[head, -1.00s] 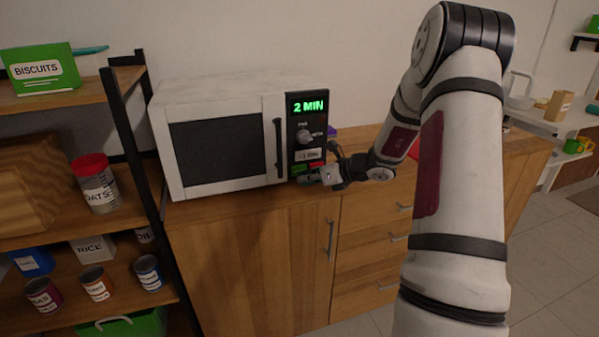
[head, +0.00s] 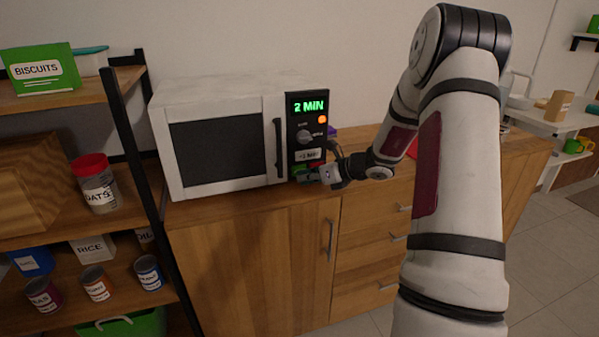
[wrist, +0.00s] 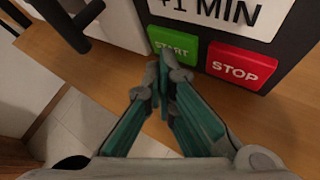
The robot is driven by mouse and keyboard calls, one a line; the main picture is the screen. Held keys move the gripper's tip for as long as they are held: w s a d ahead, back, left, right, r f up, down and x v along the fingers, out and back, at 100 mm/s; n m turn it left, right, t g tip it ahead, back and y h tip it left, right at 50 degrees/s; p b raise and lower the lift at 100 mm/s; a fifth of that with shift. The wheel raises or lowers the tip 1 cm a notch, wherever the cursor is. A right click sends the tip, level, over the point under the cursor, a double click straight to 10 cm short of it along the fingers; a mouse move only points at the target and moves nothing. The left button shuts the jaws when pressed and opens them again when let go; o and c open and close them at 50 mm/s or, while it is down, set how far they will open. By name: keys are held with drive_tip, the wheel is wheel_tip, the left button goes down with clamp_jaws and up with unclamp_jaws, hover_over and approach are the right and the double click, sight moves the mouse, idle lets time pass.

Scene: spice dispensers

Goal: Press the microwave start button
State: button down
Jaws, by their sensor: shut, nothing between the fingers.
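The white microwave (head: 215,146) stands on the wooden cabinet with its door shut. Its display (head: 308,106) reads "2 MIN" in green, and an orange light (head: 322,119) is lit below it. In the wrist view, the green START button (wrist: 172,45) is on the lower panel, left of the red STOP button (wrist: 241,66). My gripper (wrist: 164,66) is shut and empty, with its fingertips at the lower edge of the START button, overlapping it in the picture. It also shows in the head view (head: 301,175) at the bottom of the panel. The fingers partly cover the button.
The "+1 MIN" button (wrist: 225,12) is above START and STOP. The black door handle (head: 279,149) is left of the panel. A shelf (head: 100,84) with food containers stands at the left. The wooden cabinet top (head: 375,135) continues to the right.

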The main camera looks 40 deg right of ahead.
drive_tip(key=shift+s+a, duration=0.2)
drive_tip(key=shift+s, duration=0.5)
drive_tip(key=shift+s+a, duration=0.25)
drive_tip(key=shift+s, duration=0.55)
drive_tip(key=shift+s+a, duration=0.2)
drive_tip(key=shift+s, duration=0.6)
drive_tip(key=shift+s+a, duration=0.25)
drive_tip(key=shift+s, duration=0.55)
